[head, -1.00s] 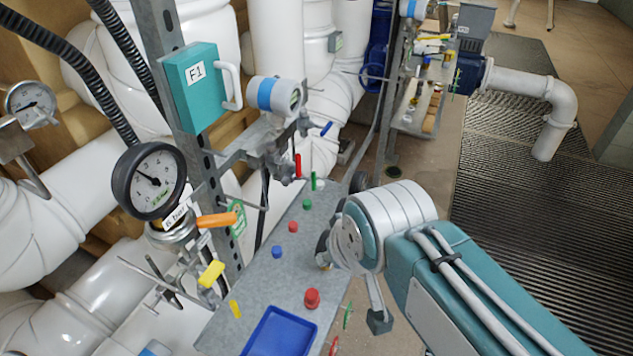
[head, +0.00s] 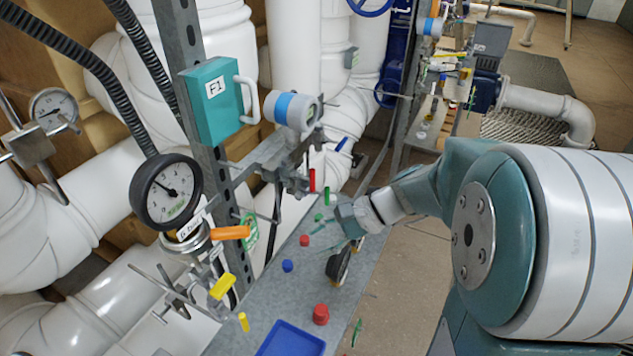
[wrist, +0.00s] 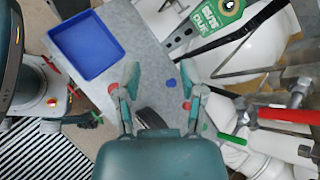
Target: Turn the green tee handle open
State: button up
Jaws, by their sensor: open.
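A small upright green handle (head: 326,195) stands just right of a red lever (head: 312,180) at the far end of the grey bench in the head view. In the wrist view a green handle (wrist: 231,138) lies at the right, below the red lever (wrist: 285,115). Another slim green piece (head: 356,332) shows at the bench's right edge. I cannot tell for certain which is the tee handle. My gripper (head: 328,238) is over the bench, apart from these handles. In the wrist view its two fingers (wrist: 159,82) are spread and empty.
The grey bench (head: 255,315) carries a blue tray (head: 290,340), a red knob (head: 320,314) and a blue knob (head: 287,266). Orange (head: 230,232) and yellow (head: 222,287) levers sit left of it, below a gauge (head: 166,191). Open floor lies to the right.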

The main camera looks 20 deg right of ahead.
jog(key=w+d+f+m+t+y, duration=0.3)
jog(key=w+d+m+t, duration=0.1)
jog(key=w+d+m, duration=0.2)
jog(key=m+t, duration=0.6)
jog(key=m, duration=0.1)
send_near(327, 204)
notch_tip(327, 204, up, 3)
jog(key=shift+h, duration=0.4)
jog(key=x, duration=1)
jog(key=shift+w, duration=0.3)
grip_shut()
